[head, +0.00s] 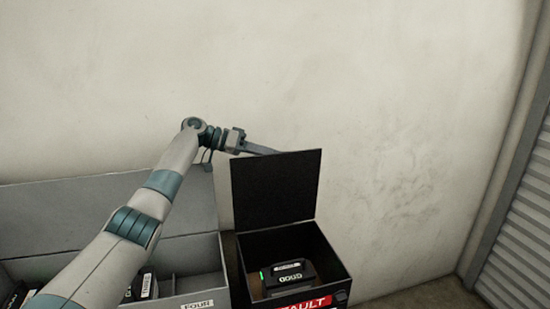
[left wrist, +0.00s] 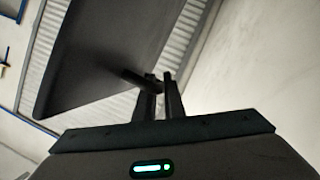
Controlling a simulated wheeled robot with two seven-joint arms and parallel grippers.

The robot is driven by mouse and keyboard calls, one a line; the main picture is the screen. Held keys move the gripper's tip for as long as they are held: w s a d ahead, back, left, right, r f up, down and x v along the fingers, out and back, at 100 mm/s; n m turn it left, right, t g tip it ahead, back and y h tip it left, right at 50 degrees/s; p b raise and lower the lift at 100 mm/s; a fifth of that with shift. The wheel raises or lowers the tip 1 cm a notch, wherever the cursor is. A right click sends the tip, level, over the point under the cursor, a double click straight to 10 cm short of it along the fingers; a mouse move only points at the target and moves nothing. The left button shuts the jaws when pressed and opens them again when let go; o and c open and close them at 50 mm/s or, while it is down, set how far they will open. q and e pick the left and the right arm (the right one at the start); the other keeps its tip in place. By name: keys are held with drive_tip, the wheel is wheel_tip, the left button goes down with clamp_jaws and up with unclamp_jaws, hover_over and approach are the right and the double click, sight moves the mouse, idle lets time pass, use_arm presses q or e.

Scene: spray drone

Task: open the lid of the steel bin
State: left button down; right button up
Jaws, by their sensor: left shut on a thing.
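The dark steel bin (head: 335,262) with a red label ending in "AULT" stands at the lower middle of the head view. Its black lid (head: 275,190) is raised, standing nearly upright at the bin's back left. The lid also shows as a dark panel in the left wrist view (left wrist: 95,50). My left gripper (head: 265,150) is at the lid's top edge, its fingertips partly hidden behind it. In the left wrist view the fingers (left wrist: 160,90) are shut on a small dark bar (left wrist: 138,79) beside the lid. My right gripper is not in view.
A black battery-like block (head: 290,274) with a green light sits inside the bin. A grey compartment case (head: 195,250) with its lid raised stands left of the bin, partly under my arm. A plain wall is behind. A ribbed shutter (head: 525,240) is at right.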

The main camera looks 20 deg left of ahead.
use_arm(q)
drive_tip(key=shift+w+f, duration=0.1)
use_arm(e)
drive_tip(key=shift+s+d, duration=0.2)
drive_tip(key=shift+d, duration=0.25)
use_arm(q)
drive_tip(key=c, duration=2.1)
unclamp_jaws()
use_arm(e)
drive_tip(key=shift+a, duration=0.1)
